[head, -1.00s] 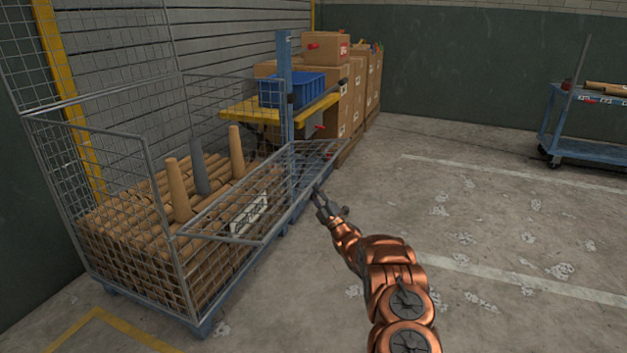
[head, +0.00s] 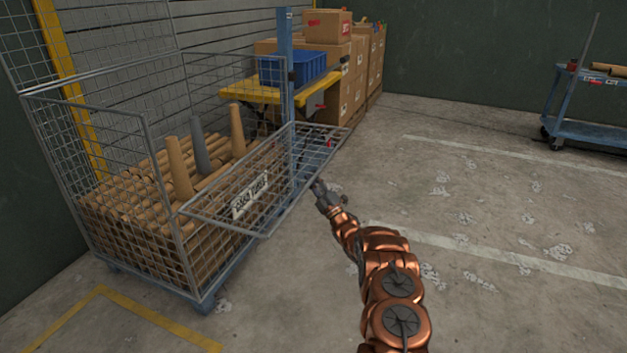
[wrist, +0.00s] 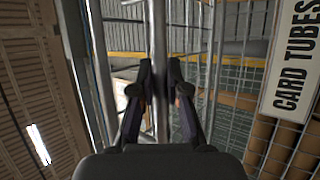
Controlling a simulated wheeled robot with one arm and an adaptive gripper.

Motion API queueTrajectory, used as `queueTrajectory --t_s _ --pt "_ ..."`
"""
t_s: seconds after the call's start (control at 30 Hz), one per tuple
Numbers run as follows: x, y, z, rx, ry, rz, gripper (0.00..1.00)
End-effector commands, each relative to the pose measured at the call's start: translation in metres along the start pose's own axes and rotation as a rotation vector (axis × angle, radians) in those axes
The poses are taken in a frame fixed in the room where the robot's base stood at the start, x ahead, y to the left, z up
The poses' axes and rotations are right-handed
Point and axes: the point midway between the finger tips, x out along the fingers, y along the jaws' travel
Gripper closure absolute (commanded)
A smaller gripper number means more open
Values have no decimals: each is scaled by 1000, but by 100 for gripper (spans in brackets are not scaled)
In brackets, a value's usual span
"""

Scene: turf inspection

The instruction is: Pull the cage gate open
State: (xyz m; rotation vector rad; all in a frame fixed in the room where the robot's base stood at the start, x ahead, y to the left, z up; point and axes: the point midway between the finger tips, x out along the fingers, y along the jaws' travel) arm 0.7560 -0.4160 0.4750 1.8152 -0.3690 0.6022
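The mesh cage (head: 192,262) stands at left, filled with cardboard tubes (head: 125,215). Its gate (head: 225,228) is a wire-mesh panel tilted out and down from the cage front, with its outer bar toward me. A white CARD TUBES sign (head: 250,196) shows at the cage front; it also shows at the right of the wrist view (wrist: 293,58). My gripper (head: 319,186) is at the gate's outer bar, toward its far end. In the wrist view, the fingers (wrist: 160,75) close on either side of a grey bar (wrist: 159,30).
A yellow bench (head: 235,92) with a blue bin (head: 300,68) and stacked boxes (head: 345,60) stand behind the cage. A blue cart (head: 585,130) is at far right. The concrete floor (head: 470,290) right of my arm is clear.

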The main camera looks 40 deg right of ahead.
Motion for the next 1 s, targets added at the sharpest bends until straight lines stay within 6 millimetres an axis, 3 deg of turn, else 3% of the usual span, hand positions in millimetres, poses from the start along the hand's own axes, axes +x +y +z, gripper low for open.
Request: queueTrajectory --t_s 0.03,0.23,0.8,1.0 --pt "5 -4 -9 7 19 -3 82" --pt "2 0 -2 1 7 0 61" --pt "0 2 1 -2 0 2 61" --pt "-16 1 1 0 -2 -1 61"
